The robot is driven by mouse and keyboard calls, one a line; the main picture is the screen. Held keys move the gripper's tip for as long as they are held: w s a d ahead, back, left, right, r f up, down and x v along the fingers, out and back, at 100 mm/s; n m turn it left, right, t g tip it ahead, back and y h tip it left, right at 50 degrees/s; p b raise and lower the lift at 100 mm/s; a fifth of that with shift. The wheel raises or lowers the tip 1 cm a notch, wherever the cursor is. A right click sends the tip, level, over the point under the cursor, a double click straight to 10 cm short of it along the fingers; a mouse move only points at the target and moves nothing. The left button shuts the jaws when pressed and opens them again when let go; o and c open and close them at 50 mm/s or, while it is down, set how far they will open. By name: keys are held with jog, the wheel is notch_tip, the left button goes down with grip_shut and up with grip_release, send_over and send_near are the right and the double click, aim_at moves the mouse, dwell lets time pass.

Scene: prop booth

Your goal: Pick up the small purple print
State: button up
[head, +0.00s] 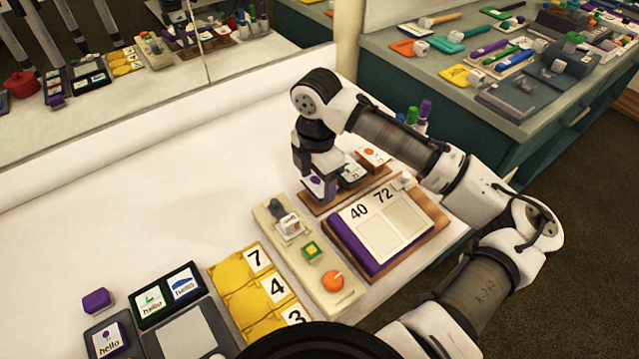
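A small block with a purple print (317,182) and purple sides stands at the left end of a wooden tray (318,208). My gripper (318,170) points down right at this block, and its dark body hides the area above it. The fingers are too small and hidden to tell whether they are open or closed on the block. On the same tray, a block with a green print (352,174) and one with an orange print (374,156) stand to the right.
A purple-edged board (382,228) marked 40 and 72 lies right of a beige board (300,255). Yellow number cards (255,290), hello cards (150,300) and a purple block (97,300) lie lower left. Purple and green markers (418,115) stand behind my arm. The table's left is clear.

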jog(key=c, duration=0.4)
jog(key=shift+o, duration=0.2)
jog(key=shift+r, duration=0.15)
